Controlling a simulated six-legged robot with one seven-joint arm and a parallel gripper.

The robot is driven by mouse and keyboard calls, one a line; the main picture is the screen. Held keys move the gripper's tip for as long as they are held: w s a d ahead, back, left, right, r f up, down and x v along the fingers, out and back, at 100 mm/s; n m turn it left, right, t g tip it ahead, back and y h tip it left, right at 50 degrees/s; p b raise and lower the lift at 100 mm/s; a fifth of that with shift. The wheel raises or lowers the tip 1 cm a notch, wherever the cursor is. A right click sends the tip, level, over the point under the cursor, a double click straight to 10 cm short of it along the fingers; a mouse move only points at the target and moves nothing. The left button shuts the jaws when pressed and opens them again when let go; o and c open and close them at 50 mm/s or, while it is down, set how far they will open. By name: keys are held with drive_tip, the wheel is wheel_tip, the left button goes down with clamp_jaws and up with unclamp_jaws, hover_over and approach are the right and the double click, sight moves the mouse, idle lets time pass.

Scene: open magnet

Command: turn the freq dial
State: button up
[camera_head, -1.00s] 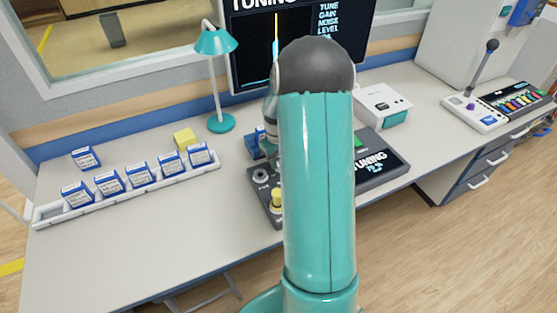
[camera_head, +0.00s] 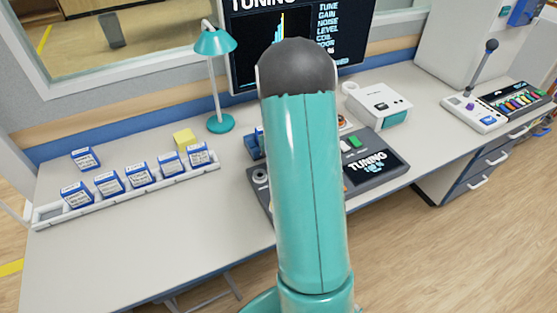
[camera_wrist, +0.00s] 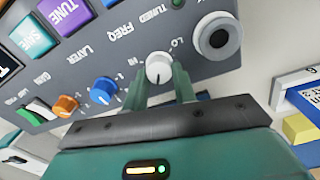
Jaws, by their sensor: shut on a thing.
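The freq dial (camera_wrist: 159,66) is a white knob with a dark pointer line on the grey tuning panel (camera_wrist: 195,71), with "FREQ", "HI" and "LO" printed around it. My gripper (camera_wrist: 160,80) is shut on this dial, with one green finger on each side. In the head view my teal arm hides the dial, the gripper and much of the panel. The panel's small screen (camera_head: 368,162) reads "TUNING" with a percentage too small to read surely. The wall monitor (camera_head: 290,50) shows a cluster of bars.
A blue knob (camera_wrist: 104,89), an orange knob (camera_wrist: 65,105) and a black round socket (camera_wrist: 217,37) sit near the dial. A teal lamp (camera_head: 216,80) and a rack (camera_head: 130,193) of blue-white boxes stand left. The front left desk is clear.

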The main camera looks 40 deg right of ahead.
drive_tip(key=o, duration=1)
wheel_tip(320, 180, up, 14)
drive_tip(key=shift+w+a, duration=0.15)
drive_tip(key=shift+a, duration=0.1)
